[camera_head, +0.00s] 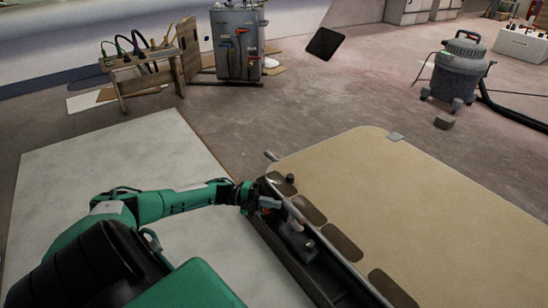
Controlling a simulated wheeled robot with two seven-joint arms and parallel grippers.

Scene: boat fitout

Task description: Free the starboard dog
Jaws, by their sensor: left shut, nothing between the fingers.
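A large cream panel (420,200) with a rounded corner and a metal edge fills the right foreground. Along its near left edge run a dark channel (290,262) and several brown oval recesses (309,209). A small dark knob (290,178) stands near the corner, and a short metal stub (271,156) sticks out there. A grey metal fitting (297,238) sits in the channel; I cannot tell whether it is the starboard dog. My left gripper (272,203) is shut and empty at the channel, just above the fitting. My right gripper is not in view.
A pale flat board (110,165) lies left, under my left arm. Farther back stand a wooden bench with cables (145,65), a grey cabinet (237,45) and a shop vacuum (457,72) with a black hose.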

